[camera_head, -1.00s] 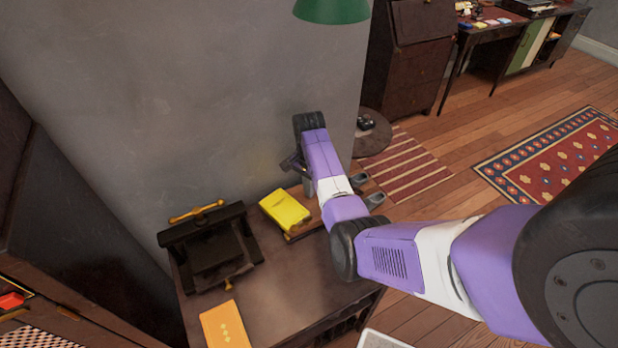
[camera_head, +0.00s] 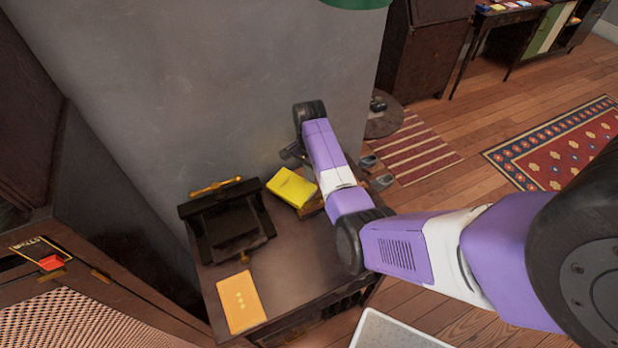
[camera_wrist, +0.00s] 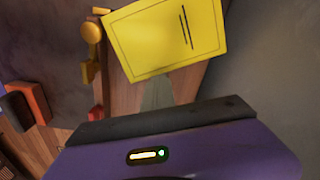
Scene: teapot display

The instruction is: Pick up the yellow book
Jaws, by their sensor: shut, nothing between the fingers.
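The yellow book (camera_head: 291,187) is bright yellow and lies tilted on a brown wooden piece on the dark cabinet top (camera_head: 290,262). In the wrist view the yellow book (camera_wrist: 160,35) fills the top middle, with dark lines on its cover. My gripper (camera_head: 292,152) is at the far end of my arm, just behind the book in the head view and partly hidden by my wrist. In the wrist view a grey wedge, apparently my shut fingers (camera_wrist: 157,92), points toward the book's lower edge. My gripper is shut and empty, with the book outside it.
A black press-like stand with gold bars (camera_head: 228,225) stands left of the book. An orange-yellow booklet (camera_head: 241,302) lies at the cabinet's front. The grey wall (camera_head: 200,90) rises close behind. A white-edged panel (camera_head: 395,333) is at the bottom.

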